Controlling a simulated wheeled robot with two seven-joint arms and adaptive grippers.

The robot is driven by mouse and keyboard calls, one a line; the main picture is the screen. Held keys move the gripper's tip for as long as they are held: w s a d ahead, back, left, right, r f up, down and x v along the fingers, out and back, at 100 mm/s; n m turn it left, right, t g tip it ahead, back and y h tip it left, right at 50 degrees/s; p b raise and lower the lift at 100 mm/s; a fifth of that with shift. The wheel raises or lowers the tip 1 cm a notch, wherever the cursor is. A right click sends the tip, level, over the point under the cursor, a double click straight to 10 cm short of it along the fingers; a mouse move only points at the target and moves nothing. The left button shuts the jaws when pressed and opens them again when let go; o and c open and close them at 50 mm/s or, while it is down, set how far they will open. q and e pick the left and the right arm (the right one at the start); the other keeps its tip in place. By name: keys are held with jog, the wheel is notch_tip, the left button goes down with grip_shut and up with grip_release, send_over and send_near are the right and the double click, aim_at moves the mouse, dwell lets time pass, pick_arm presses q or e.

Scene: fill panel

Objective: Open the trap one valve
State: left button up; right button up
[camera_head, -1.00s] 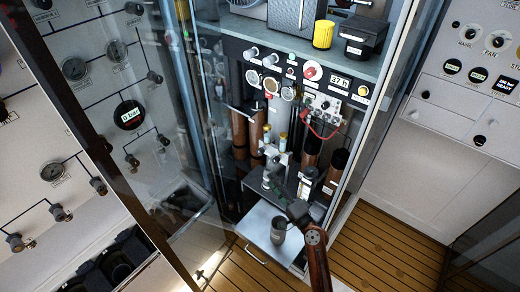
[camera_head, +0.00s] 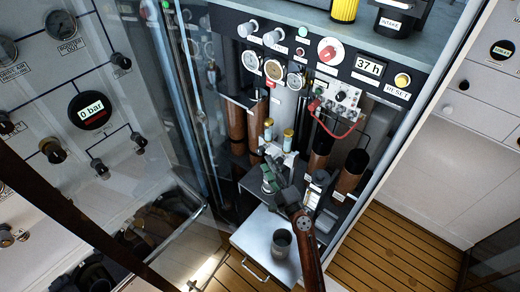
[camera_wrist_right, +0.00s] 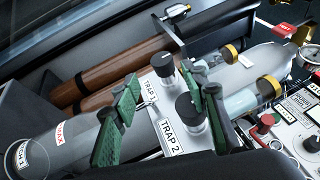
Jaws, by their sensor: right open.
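My left gripper is not in view.
Yellow-capped clear cylinders (camera_wrist_right: 255,95) lie right of the valves, and brown cylinders (camera_wrist_right: 110,75) behind. A control box (camera_head: 342,100) with a red cable is to the right.

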aim_at(262, 154)
jog(key=x, duration=0.7)
jog(key=shift+w+a+r, duration=0.1)
jog(key=shift+a+r, duration=0.05)
jog(key=shift+r, duration=0.1)
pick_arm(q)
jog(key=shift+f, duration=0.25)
pick_arm(e)
jog(key=shift+c, duration=0.6)
grip_shut()
jog(key=shift+r, duration=0.15)
jog(key=r+n+g+h+p, duration=0.1)
jog(key=g+p, duration=0.1)
jog(key=p, duration=0.7)
jog(key=g+h+p, duration=0.1)
jog(key=p, duration=0.5)
jog(key=f+n+g+h+p, duration=0.1)
jog(key=g+p, duration=0.1)
jog(key=p, duration=0.4)
jog(key=shift+n+p, duration=0.3)
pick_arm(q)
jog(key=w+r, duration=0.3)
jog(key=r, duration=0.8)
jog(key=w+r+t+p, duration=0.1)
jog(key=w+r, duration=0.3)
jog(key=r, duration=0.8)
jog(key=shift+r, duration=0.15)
pick_arm(e)
jog(key=shift+f+h, duration=0.2)
jog(key=shift+h, duration=0.1)
